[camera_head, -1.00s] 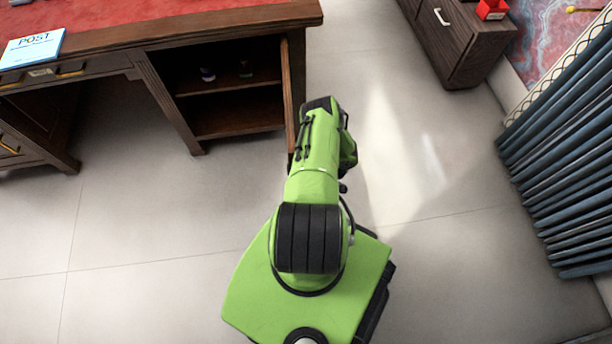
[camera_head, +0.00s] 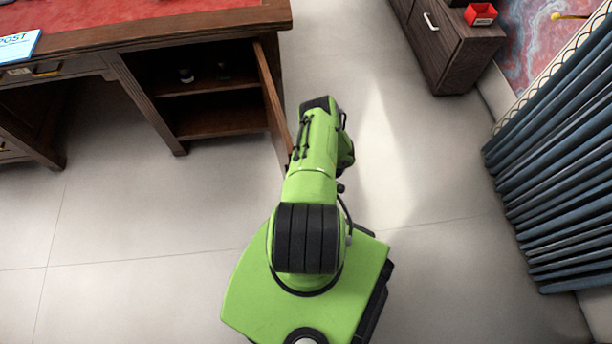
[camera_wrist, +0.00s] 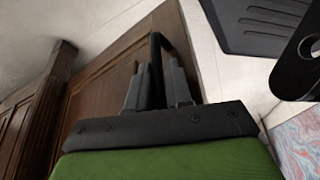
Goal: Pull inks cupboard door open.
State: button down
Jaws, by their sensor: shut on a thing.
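The inks cupboard door (camera_head: 272,100) is a brown wooden panel on the right end of the desk. It stands swung outward, and the cupboard's shelves (camera_head: 215,88) show with small bottles on the upper one. In the wrist view the panelled door (camera_wrist: 105,85) fills the middle left. My gripper (camera_wrist: 158,75) is shut on the dark bar handle (camera_wrist: 168,42) near the door's edge. In the head view my green arm covers the gripper and handle.
The red-topped desk (camera_head: 150,29) bears a blue and white POST sheet (camera_head: 18,46). A dark drawer cabinet (camera_head: 446,45) stands at the upper right, and blue-grey pleated cloth (camera_head: 560,170) at the right. The pale floor (camera_head: 400,150) between is clear.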

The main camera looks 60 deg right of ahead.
jog(key=shift+w+d, duration=0.1)
jog(key=shift+d, duration=0.05)
jog(key=c, duration=1.1)
grip_release()
jog(key=shift+c, duration=0.2)
jog(key=shift+r, duration=0.1)
jog(key=p+v, duration=0.6)
jog(key=v, duration=0.9)
jog(key=shift+s+r, duration=0.2)
jog(key=shift+r, duration=0.05)
